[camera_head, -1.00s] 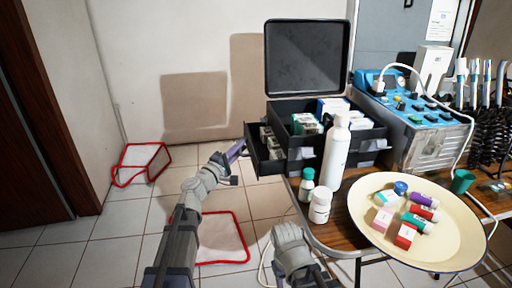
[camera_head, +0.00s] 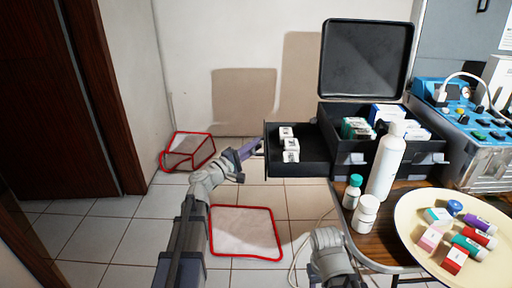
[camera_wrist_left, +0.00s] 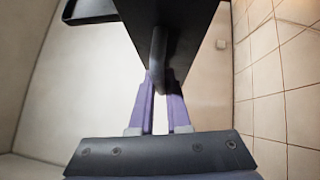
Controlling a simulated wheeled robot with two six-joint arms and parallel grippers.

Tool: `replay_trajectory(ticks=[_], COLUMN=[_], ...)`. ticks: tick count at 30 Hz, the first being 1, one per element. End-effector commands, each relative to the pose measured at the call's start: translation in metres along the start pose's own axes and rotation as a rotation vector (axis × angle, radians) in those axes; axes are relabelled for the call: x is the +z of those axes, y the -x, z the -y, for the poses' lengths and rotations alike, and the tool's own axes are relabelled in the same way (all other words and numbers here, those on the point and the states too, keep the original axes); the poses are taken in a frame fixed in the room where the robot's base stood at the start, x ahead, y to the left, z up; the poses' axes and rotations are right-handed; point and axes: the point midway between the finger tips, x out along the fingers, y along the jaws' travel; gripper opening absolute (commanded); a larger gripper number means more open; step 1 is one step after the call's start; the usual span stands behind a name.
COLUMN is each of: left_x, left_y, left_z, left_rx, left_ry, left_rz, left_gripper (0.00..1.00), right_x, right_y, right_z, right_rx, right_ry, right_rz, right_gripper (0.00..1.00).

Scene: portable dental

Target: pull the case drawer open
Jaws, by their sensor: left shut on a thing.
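The black case (camera_head: 352,122) stands on the table with its lid (camera_head: 366,60) up. Its drawer (camera_head: 305,165) is slid out to the left and holds several small white boxes (camera_head: 289,143). My left gripper (camera_head: 252,148) is at the drawer's left end. In the left wrist view its purple fingers (camera_wrist_left: 160,95) are shut on the dark drawer handle (camera_wrist_left: 158,60). My right arm shows at the bottom of the head view; its fingertips are out of view.
A cream tray (camera_head: 411,226) holds several small packages. Red-edged bins (camera_head: 245,232) are on the floor.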

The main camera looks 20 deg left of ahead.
Motion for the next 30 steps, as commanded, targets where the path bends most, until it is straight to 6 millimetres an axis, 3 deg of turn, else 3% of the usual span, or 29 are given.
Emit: replay_trajectory(ticks=[3, 4, 12, 20, 30], left_x=[0.001, 0.001, 0.000, 0.000, 0.001], left_y=[0.000, 0.000, 0.000, 0.002, 0.053], left_z=[0.001, 0.001, 0.000, 0.000, 0.001], left_rx=[-0.002, -0.001, -0.001, 0.000, 0.000], left_ry=[-0.002, -0.002, -0.001, -0.001, -0.002], left_rz=[0.001, 0.001, 0.001, 0.000, -0.003], left_gripper=[0.00, 0.16, 0.45, 0.45, 0.45], right_x=[0.000, 0.000, 0.000, 0.000, -0.001], right_y=[0.000, 0.000, 0.000, -0.001, -0.008], right_z=[0.000, 0.000, 0.000, 0.000, 0.001], right_rx=[0.000, 0.000, 0.000, 0.000, -0.001], right_ry=[0.000, 0.000, 0.000, 0.000, 0.001], right_rz=[0.000, 0.000, 0.000, 0.000, -0.001], right_gripper=[0.50, 0.50, 0.50, 0.50, 0.50])
